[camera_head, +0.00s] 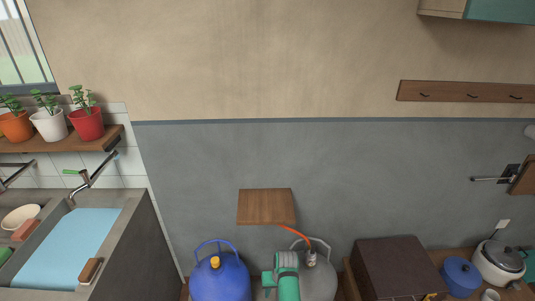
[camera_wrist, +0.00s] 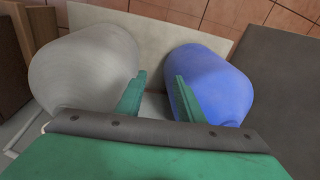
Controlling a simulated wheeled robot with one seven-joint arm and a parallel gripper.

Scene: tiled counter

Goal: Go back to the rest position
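My gripper (camera_wrist: 158,82) shows in the wrist view as two green fingers standing apart with nothing between them. It is open and points down over the gap between a grey gas cylinder (camera_wrist: 85,65) on the left and a blue gas cylinder (camera_wrist: 212,75) on the right. I cannot tell how far above them it is. In the head view, my green arm is at the bottom centre, in front of the grey cylinder (camera_head: 318,278) and right of the blue cylinder (camera_head: 220,278). The fingertips are not clear there.
A wooden board (camera_head: 265,206) is on the grey wall above the cylinders, with an orange hose beside it. A dark brown box (camera_head: 395,265), a blue pot (camera_head: 460,277) and a cooker (camera_head: 500,262) stand right. A sink counter (camera_head: 125,250) is left.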

